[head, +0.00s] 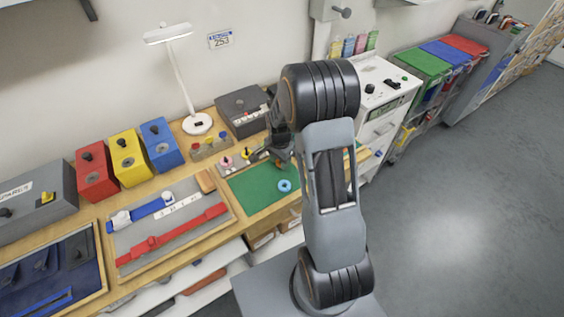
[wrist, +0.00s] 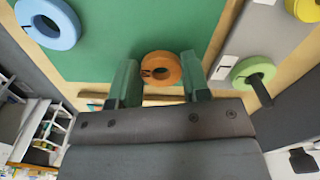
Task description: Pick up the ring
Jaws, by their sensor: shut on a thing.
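An orange ring (wrist: 161,56) with a dark notch in its left side sits between the fingertips of my gripper (wrist: 160,78) in the wrist view, with a finger against each side. My gripper (head: 280,154) is low over the far part of the green mat (head: 250,192) in the head view. The orange ring cannot be made out there. A blue ring (head: 285,186) lies on the mat, apart from my gripper; it also shows at the upper left of the wrist view (wrist: 67,35).
A grey strip beside the mat carries a yellow ring (wrist: 303,12) and a green ring (wrist: 240,70). A pink ring (head: 227,162) shows in the head view. A lamp (head: 197,124), a dark grey box (head: 243,103) and colored bins stand behind. A tool tray (head: 168,243) lies left of the mat.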

